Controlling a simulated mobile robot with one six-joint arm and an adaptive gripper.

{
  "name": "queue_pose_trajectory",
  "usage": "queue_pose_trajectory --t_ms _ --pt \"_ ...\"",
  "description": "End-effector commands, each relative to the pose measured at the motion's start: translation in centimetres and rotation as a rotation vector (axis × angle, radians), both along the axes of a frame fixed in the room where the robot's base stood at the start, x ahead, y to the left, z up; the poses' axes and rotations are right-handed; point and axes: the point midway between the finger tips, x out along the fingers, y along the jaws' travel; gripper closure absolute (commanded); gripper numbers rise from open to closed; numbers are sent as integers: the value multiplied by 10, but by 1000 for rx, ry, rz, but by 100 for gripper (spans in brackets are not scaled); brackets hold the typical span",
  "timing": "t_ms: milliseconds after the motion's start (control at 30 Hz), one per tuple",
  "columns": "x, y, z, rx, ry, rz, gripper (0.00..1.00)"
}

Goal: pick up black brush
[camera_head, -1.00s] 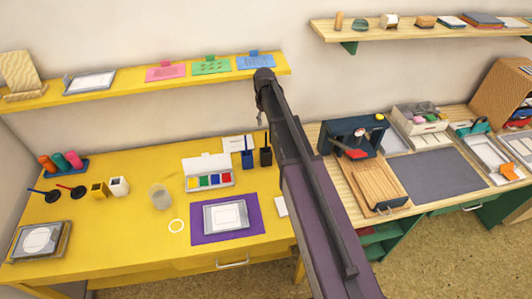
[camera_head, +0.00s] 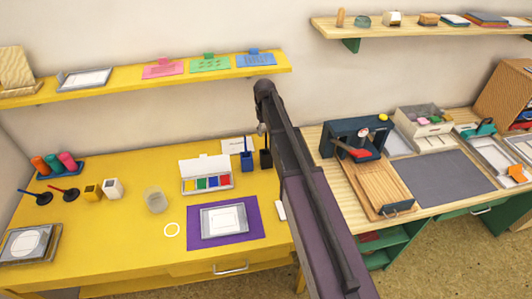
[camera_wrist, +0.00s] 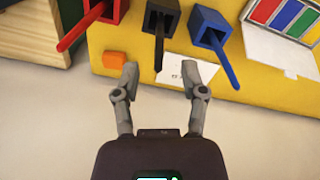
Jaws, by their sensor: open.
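The black brush (camera_wrist: 159,48) stands in a black square holder (camera_wrist: 165,9) at the top middle of the wrist view. Its handle points toward the camera. My gripper (camera_wrist: 160,67) is open and empty, with its fingertips on either side of the handle's end in the picture; the depth gap is unclear. In the head view the black holder (camera_head: 265,159) is on the yellow table, partly behind my arm. My gripper is mostly hidden there, with a small part showing above the holder.
A blue brush (camera_wrist: 228,68) in a blue holder (camera_wrist: 208,27) stands close on the right in the wrist view. A red brush (camera_wrist: 80,27) in a red holder is on the left. An orange block (camera_wrist: 114,60) and a white card (camera_wrist: 180,72) lie nearby.

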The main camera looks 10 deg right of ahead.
Motion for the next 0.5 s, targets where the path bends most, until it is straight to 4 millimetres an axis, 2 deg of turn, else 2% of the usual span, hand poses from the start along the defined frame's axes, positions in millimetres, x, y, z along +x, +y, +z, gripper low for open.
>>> queue_pose_trajectory --t_ms 267,500 --pt "0 0 -1 0 0 0 45" --pt "0 0 -13 0 0 0 45"
